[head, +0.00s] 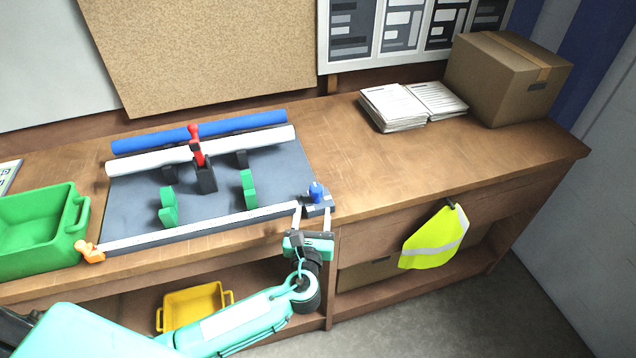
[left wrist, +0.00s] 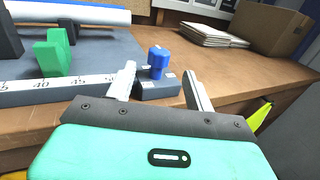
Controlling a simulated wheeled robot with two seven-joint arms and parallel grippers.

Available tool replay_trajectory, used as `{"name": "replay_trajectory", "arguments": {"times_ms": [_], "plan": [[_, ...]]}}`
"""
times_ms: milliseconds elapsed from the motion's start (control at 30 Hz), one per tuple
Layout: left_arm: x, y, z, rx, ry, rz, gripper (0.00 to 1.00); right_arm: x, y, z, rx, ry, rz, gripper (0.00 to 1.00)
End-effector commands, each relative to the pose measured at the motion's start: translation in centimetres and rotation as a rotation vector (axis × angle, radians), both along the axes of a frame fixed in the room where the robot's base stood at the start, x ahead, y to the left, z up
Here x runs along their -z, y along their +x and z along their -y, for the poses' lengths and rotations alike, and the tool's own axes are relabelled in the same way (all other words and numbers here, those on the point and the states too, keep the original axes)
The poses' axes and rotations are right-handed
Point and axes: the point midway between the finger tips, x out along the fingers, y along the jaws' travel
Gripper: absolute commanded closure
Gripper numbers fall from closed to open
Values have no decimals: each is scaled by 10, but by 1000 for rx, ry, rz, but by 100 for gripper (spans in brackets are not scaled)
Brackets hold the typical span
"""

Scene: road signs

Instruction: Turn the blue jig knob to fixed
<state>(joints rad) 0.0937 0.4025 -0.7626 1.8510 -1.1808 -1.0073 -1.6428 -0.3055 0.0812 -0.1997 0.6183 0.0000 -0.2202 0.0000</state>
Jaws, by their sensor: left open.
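The blue jig knob (head: 317,191) stands on a small grey block at the right end of the jig's white ruler (head: 190,229). It also shows in the left wrist view (left wrist: 159,62), with small white labels around its base. My left gripper (head: 313,213) is open at the bench's front edge. In the left wrist view its two fingers (left wrist: 162,88) reach toward the knob, one on either side of it in the picture. I cannot tell whether they touch the block. The knob is not held. My right gripper is not in view.
The grey jig board (head: 215,195) carries green stops (head: 168,207), a red-handled clamp (head: 196,145) and white and blue rolls. An orange piece (head: 89,252) sits at the ruler's left end. A green bin (head: 40,230) stands left. Papers (head: 392,107) and a carton (head: 505,78) stand right.

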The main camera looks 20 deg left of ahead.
Motion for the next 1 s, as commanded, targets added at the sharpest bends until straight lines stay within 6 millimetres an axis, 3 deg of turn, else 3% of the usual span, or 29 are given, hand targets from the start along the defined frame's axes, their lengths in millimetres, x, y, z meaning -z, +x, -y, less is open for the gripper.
{"name": "replay_trajectory", "arguments": {"times_ms": [200, 400, 600, 933, 1000], "plan": [[-5, 48, -10, -1, 1, 0, 46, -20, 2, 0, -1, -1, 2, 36], [-2, 78, -16, 0, -1, -1, 46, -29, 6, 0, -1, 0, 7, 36], [-1, 92, -18, 1, -3, -3, 46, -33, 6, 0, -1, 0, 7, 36], [1, 95, -19, 1, -4, -2, 46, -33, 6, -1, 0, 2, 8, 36], [1, 95, -19, 1, -4, -2, 60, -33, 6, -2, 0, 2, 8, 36]]}}
